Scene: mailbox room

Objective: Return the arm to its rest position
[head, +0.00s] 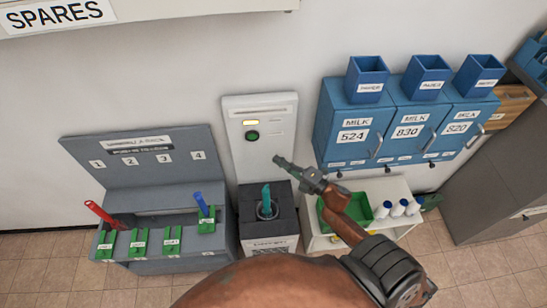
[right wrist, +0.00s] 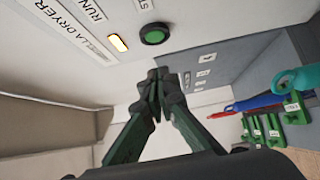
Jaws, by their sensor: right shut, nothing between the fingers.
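My right gripper (head: 279,161) is shut and empty. It points left, in front of the white dryer panel (head: 259,165), and stands apart from the green button (head: 252,136). In the right wrist view its closed fingertips (right wrist: 160,76) are below the green button (right wrist: 154,34) in the picture. A yellow lamp (head: 251,123) is lit above the button. My brown right arm reaches in from the bottom of the head view. My left gripper is not in view.
A teal umbrella (head: 266,198) stands in the dark dryer box (head: 250,213). The grey numbered rack (head: 140,160) at left holds red (head: 101,213) and blue (head: 202,204) umbrellas. Blue milk boxes (head: 353,124) hang at right above a white shelf (head: 393,187) with a green tray (head: 362,208).

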